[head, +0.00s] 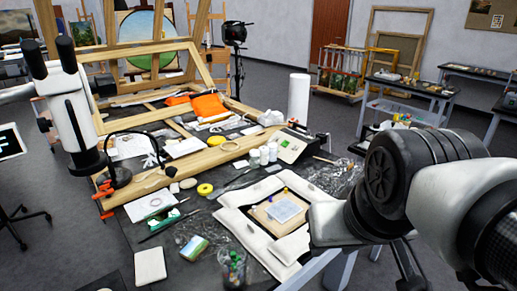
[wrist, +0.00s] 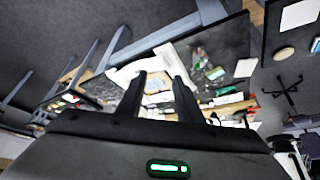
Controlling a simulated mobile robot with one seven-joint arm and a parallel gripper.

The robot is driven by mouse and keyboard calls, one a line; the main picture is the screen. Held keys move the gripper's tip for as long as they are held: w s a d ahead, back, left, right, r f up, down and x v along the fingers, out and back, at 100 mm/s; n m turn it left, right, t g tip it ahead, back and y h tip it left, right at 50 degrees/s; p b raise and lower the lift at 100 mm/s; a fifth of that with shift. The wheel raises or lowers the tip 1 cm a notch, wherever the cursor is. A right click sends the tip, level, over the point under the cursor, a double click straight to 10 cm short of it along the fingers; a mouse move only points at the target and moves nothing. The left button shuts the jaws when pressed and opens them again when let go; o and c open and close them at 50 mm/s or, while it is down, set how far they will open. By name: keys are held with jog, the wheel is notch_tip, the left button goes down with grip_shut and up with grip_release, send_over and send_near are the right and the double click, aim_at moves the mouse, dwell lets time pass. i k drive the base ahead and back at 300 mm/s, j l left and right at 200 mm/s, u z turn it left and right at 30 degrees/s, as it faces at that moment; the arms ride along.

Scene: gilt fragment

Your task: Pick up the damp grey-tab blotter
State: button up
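My gripper (wrist: 160,76) is open and empty in the wrist view, its two dark fingers apart above the work table. In the head view my arm covers the right side, and the fingers are hard to make out. A pale blue-grey sheet (head: 285,207) lies on a tan board (head: 262,216) inside a white padded surround (head: 236,222). A plain off-white pad (head: 150,265) lies at the table's front left; a white pad also shows in the wrist view (wrist: 246,67). No grey tab can be made out, so I cannot tell which is the blotter.
A large wooden frame (head: 165,165) with an orange cloth (head: 208,105) fills the table's back. A microscope (head: 75,115) overhangs the left. White bottles (head: 264,156), a yellow tape ring (head: 205,189), a sponge (head: 194,248) and a jar (head: 233,268) crowd the middle and front.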

aim_at(283, 209)
jog(key=i+l+u, duration=0.15)
jog(key=u, duration=1.1)
jog(key=i+l, duration=0.1)
jog(key=l, duration=1.05)
jog(key=i+l, duration=0.15)
jog(key=l, duration=0.4)
